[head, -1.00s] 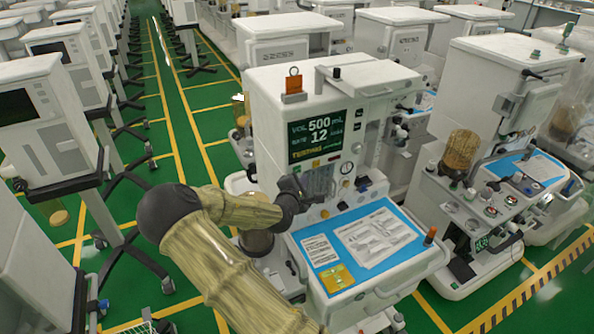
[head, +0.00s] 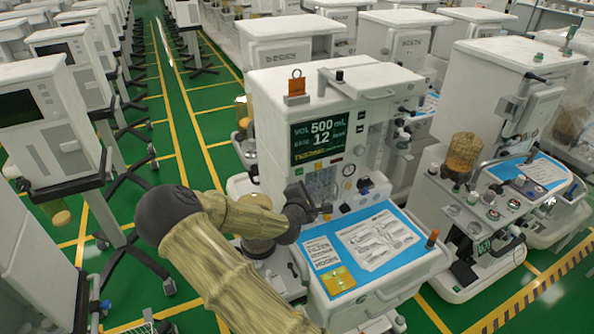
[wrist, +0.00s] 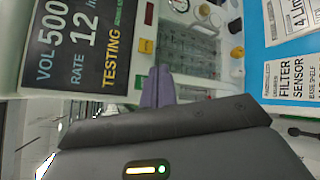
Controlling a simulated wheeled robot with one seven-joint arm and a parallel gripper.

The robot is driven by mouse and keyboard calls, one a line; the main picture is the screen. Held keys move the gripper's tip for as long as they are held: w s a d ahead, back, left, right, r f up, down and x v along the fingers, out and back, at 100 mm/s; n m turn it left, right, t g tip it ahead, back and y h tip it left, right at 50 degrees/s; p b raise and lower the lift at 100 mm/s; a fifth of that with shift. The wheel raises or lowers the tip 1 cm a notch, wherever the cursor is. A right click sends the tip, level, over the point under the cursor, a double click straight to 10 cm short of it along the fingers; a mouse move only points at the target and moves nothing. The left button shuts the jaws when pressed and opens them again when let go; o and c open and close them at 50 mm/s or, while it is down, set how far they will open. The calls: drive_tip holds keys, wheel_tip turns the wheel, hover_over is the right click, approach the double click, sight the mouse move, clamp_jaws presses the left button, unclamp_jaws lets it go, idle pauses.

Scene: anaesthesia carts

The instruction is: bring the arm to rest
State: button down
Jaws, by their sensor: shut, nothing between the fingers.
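My arm reaches in from the bottom of the head view to the front of the middle anaesthesia cart (head: 275,110). My gripper (head: 326,208) is at its dark end, in front of the cart's panel below the screen (head: 320,138) and above the back edge of the blue worktop mat (head: 390,222). In the wrist view my gripper's purple-grey fingers (wrist: 158,88) are together, with nothing between them. They point at the clear panel (wrist: 190,65) beside the screen, which reads VOL 500, RATE 12, TESTING. I cannot tell the gap between fingertips and panel.
Papers and a yellow label (head: 338,280) lie on the mat. An orange tag (head: 296,84) stands on the cart's top. Another cart with an amber canister (head: 463,155) is close on the right. Monitors on stands (head: 50,130) line the left. A green aisle (head: 185,110) runs between.

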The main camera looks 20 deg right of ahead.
drive_tip(key=s+a+f+m+g+y+b, duration=0.2)
drive_tip(key=s+a+f+m+g+y, duration=0.45)
drive_tip(key=s+m, duration=0.35)
drive_tip(key=s+a+r+m+g+y+b, duration=0.1)
drive_tip(key=s+a+r+m+y, duration=0.1)
drive_tip(key=s+a, duration=0.3)
drive_tip(key=s+a+r+m+g+y+b, duration=0.1)
drive_tip(key=s+a+r+m, duration=0.3)
drive_tip(key=s, duration=0.6)
drive_tip(key=shift+a+r+y+b, duration=0.35)
drive_tip(key=shift+a+r+y, duration=0.1)
drive_tip(key=shift+a, duration=0.15)
drive_tip(key=shift+d, duration=0.15)
idle(0.4)
